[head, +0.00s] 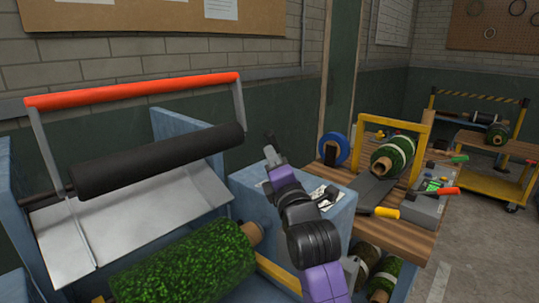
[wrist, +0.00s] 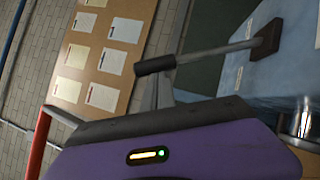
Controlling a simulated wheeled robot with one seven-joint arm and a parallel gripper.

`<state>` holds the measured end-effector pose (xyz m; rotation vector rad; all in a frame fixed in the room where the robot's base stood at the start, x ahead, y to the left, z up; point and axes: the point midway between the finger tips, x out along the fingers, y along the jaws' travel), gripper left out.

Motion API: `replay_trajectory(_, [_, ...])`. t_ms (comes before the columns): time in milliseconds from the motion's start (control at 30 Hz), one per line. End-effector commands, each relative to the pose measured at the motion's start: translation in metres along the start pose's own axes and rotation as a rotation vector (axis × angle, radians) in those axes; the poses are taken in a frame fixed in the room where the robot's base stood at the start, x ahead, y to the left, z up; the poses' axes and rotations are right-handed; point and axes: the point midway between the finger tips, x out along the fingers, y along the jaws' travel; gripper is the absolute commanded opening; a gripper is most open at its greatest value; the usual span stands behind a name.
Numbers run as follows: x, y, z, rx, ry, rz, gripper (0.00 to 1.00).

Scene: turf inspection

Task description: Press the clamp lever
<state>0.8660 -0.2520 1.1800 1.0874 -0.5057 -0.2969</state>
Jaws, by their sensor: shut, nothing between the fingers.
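The clamp lever shows in the wrist view as a grey rod with a black grip (wrist: 153,66), rising from a dark block on the blue housing (wrist: 290,75). My gripper (head: 275,157) is shut and empty, above the top of the blue housing (head: 338,203). In the wrist view my fingers (wrist: 161,80) end at or right by the grip; I cannot tell whether they touch it. My arm hides part of the lever in the head view.
A red-orange bar (head: 140,89) on grey arms and a black roller (head: 160,160) fill the left, above a green turf roll (head: 185,268). At the right is a wooden bench (head: 400,232) with tools and another turf roll (head: 393,155). A yellow cart (head: 490,183) stands farther back.

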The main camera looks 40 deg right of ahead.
Motion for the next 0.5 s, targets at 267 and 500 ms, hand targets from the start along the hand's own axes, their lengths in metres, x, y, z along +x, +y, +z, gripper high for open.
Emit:
replay_trajectory(267, [0.02, 0.014, 0.032, 0.148, -0.005, -0.1, 0.0])
replay_trajectory(500, [0.038, 0.008, 0.061, 0.292, -0.007, -0.198, 0.0])
